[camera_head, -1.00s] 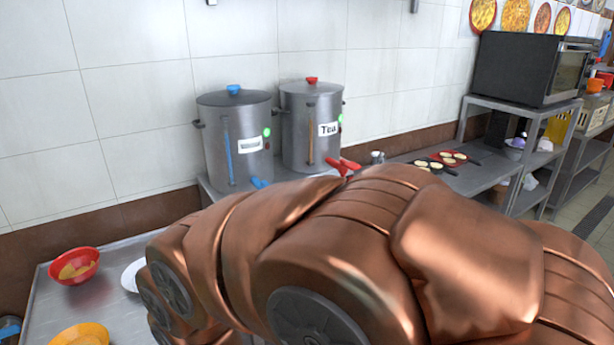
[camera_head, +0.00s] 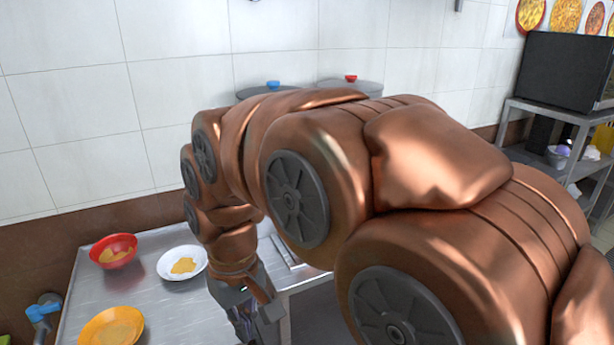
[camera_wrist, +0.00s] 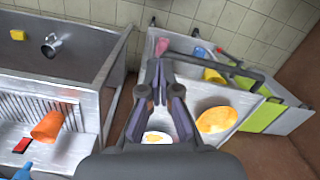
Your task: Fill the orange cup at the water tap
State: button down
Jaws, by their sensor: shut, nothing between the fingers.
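The orange cup (camera_wrist: 47,126) is in the left part of the wrist view, tilted, on a ribbed metal surface. My gripper (camera_wrist: 160,88) is shut and empty, well to the right of the cup and apart from it. In the head view my gripper (camera_head: 252,318) points down beside the metal table. Two steel stockpots stand behind my arm; only the blue-knobbed lid (camera_head: 262,89) and red-knobbed lid (camera_head: 350,84) show. My arm hides their taps. The cup is not seen in the head view.
The table (camera_head: 185,312) holds a red bowl (camera_head: 113,251), a white plate (camera_head: 182,263) and an orange bowl (camera_head: 111,328). A blue-topped object (camera_head: 43,308) stands at its left. In the wrist view, a yellow block (camera_wrist: 17,35) and a red object (camera_wrist: 22,145) lie left.

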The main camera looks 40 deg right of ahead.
jog(key=w+d+r+m+t, duration=0.1)
jog(key=w+d+r+t, duration=0.1)
jog(key=w+d+r, duration=1.1)
jog(key=w+d+r+m+t, duration=0.1)
jog(key=w+d+r, duration=0.1)
jog(key=d, duration=0.8)
jog(key=w+d+r+m+t+h, duration=0.1)
jog(key=d+r, duration=0.4)
jog(key=d, duration=0.5)
jog(key=shift+w+d+h+p, duration=0.3)
jog(key=shift+w+d+p, duration=0.05)
jog(key=shift+w+p, duration=0.1)
jog(key=shift+f, duration=0.15)
